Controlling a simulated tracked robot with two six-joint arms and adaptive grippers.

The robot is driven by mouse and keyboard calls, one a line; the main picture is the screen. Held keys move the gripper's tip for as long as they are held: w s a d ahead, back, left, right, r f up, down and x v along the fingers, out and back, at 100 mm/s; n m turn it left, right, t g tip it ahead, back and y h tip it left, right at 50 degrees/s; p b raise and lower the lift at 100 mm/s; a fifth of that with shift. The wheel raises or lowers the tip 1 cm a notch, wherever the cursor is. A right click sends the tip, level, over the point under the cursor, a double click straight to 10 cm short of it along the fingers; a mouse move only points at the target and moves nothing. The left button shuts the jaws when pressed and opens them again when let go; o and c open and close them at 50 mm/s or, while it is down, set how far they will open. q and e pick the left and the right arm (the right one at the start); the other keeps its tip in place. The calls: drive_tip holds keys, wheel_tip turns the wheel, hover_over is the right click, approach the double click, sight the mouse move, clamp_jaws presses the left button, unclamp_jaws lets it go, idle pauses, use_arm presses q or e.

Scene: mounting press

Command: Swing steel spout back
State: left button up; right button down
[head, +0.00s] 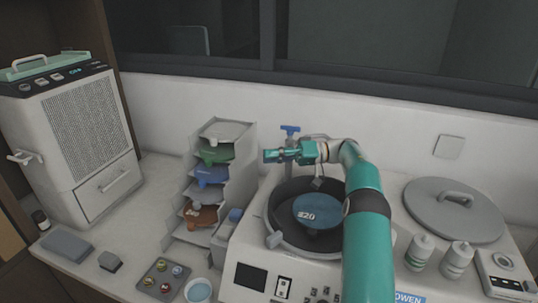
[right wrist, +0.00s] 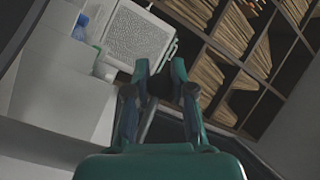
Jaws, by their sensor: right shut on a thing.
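My right gripper (head: 277,155) is above the back left rim of the round black bowl (head: 276,222), its fingers pointing left. In the right wrist view its fingers (right wrist: 161,78) are close together, with a thin grey steel bar, seemingly the spout (right wrist: 147,120), between them. Most of the spout is hidden by the gripper and arm in the head view. A blue tap handle (head: 290,129) stands just behind the gripper. A blue disc (head: 325,211) marked 320 lies in the bowl. My left gripper is not in view.
A stepped rack (head: 186,200) with coloured trays stands left of the bowl. A round grey lid (head: 455,208) and two white bottles (head: 419,252) are to the right. A white cabinet unit (head: 75,140) stands far left. A window ledge runs behind.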

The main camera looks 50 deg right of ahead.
drive_tip(key=shift+d+r, duration=0.15)
drive_tip(key=shift+r, duration=0.1)
drive_tip(key=c, duration=1)
unclamp_jaws()
drive_tip(key=shift+d+f, duration=0.1)
drive_tip(key=shift+d, duration=0.05)
drive_tip(key=shift+f, duration=0.1)
drive_tip(key=shift+c, duration=0.2)
